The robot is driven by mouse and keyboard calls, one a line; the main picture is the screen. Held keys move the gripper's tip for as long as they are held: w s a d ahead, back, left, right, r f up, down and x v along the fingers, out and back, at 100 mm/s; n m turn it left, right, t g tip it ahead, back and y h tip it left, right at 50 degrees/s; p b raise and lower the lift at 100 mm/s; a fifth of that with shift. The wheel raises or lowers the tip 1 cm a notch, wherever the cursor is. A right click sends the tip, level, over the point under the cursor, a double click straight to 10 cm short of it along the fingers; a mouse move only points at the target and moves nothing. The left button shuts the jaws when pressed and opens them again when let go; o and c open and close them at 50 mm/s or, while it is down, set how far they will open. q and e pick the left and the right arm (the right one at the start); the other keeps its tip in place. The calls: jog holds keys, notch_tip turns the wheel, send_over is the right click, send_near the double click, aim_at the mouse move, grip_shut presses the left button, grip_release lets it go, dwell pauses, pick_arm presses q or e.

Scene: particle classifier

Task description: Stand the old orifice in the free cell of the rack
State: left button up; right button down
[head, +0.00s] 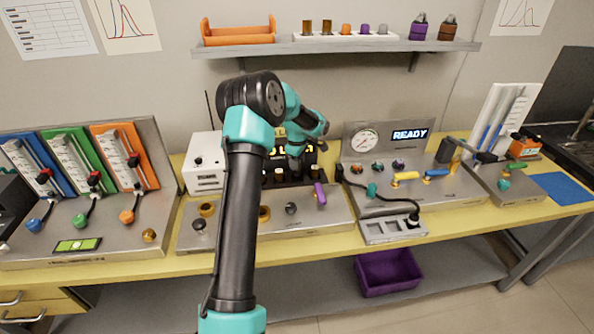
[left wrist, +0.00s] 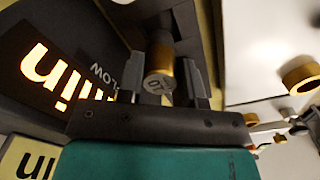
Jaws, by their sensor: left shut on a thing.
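My left gripper (left wrist: 163,75) is shut on a short brass cylinder with a grey, marked end face, the old orifice (left wrist: 161,64), between its two dark fingers. In the head view my left gripper (head: 296,150) is in front of the dark flow display at the back of the bench; its fingertips and the orifice are hard to make out there. I cannot tell which cell is free. My right gripper is out of view.
Below the display is a dark block (head: 318,179) with pale pieces and a purple lever. A grey tray with compartments (head: 392,230) and a black hose stand to the right. An orange tray (head: 238,33) sits on the shelf's left. A purple bin (head: 388,272) is below.

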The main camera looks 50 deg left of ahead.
pick_arm(q)
jog(key=shift+f, duration=1.85)
jog(key=shift+f, duration=0.15)
jog(key=o, duration=1)
notch_tip(320, 180, up, 12)
jog(key=shift+r, duration=0.15)
